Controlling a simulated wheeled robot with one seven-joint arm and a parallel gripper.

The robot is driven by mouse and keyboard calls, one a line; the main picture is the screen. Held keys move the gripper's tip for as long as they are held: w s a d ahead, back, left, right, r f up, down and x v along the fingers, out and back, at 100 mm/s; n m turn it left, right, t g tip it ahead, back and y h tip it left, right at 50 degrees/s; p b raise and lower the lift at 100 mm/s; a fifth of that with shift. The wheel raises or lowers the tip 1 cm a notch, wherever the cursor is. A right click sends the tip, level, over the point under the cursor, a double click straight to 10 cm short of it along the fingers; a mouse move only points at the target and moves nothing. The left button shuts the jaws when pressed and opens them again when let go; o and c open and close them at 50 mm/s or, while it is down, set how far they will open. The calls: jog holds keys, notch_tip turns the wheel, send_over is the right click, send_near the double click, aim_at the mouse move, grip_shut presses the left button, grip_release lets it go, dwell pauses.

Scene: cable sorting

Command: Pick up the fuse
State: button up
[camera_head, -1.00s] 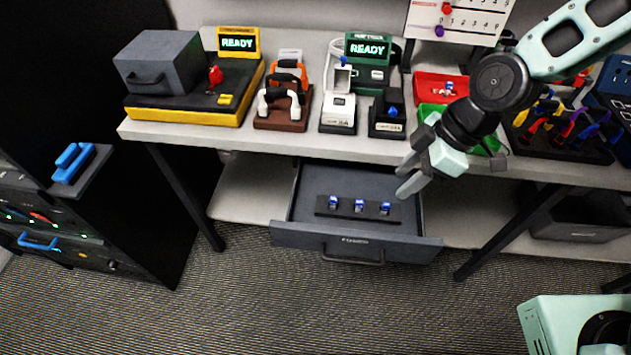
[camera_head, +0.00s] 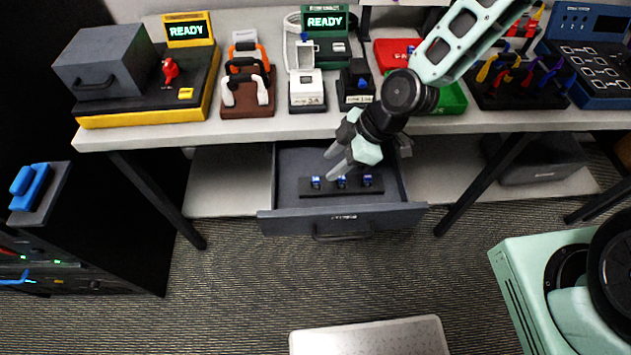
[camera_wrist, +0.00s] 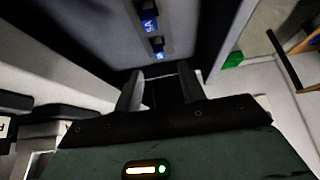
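Three small blue-and-white fuses stand in a row on a dark strip (camera_head: 340,190) in the open drawer (camera_head: 392,205): a left fuse (camera_head: 316,182), a middle fuse (camera_head: 341,182) and a right fuse (camera_head: 367,180). My gripper (camera_head: 333,163) is over the drawer, just behind and above the left and middle fuses in the head view. Its fingers are apart and empty. The wrist view shows the open fingers (camera_wrist: 158,92) and two fuses, one nearer them (camera_wrist: 158,46) and one farther off (camera_wrist: 149,20). A third fuse is not visible there.
The table edge (camera_head: 230,134) overhangs the drawer from behind. On the table stand a yellow-based machine (camera_head: 150,118), a rack of fuse pullers (camera_head: 246,105), small testers, a green bin (camera_head: 452,100) and a cable rack (camera_head: 520,95).

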aim_at(316, 179)
jog(key=shift+p+x, duration=0.7)
jog(key=shift+x, duration=2.45)
grip_shut()
